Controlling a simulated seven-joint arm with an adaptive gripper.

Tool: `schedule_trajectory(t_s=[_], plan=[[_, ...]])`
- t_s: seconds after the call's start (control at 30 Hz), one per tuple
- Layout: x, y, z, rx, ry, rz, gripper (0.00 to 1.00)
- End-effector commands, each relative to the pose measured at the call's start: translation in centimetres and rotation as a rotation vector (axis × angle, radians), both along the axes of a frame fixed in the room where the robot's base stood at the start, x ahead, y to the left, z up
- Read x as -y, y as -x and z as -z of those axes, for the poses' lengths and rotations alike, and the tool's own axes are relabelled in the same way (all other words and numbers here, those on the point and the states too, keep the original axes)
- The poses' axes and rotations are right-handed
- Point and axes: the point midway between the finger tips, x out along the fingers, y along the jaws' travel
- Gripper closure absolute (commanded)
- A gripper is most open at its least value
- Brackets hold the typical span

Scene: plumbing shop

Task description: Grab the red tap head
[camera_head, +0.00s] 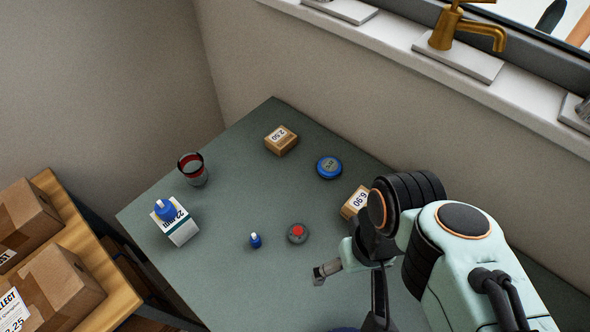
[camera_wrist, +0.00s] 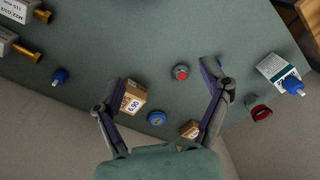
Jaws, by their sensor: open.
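The red tap head (camera_head: 297,233) is a small round grey piece with a red centre, lying on the green-grey table (camera_head: 230,190). In the wrist view the red tap head (camera_wrist: 181,72) shows unobstructed, between the two spread finger lines and closer to the right finger. My gripper (camera_wrist: 160,77) is open, with nothing between its fingers. In the head view one finger shows just below and right of the red tap head, apart from it; my arm hides much of the rest of the gripper.
A small blue-topped piece (camera_head: 255,240) lies left of the tap head. Around are a 6.90 box (camera_head: 354,203), a blue disc (camera_head: 329,167), a 2.50 box (camera_head: 281,140), a red-rimmed cup (camera_head: 193,170) and a white carton (camera_head: 181,228). Brass fittings (camera_wrist: 28,52) show in the wrist view.

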Motion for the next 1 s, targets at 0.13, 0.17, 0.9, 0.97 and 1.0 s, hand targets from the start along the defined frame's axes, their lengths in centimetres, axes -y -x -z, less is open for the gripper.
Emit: schedule_trajectory(t_s=[0.13,0.17,0.9,0.97,1.0], plan=[[0.0,-4.0,-1.1,0.184,-0.002,-0.009,0.23],[0.1,-5.4,-1.5,0.228,0.000,-0.010,0.23],[-5.2,-16.9,17.5,0.006,0.068,-0.254,0.23],[-5.3,-16.6,18.2,-0.007,0.070,-0.261,0.23],[-5.4,-16.5,18.6,-0.010,0.070,-0.265,0.23]])
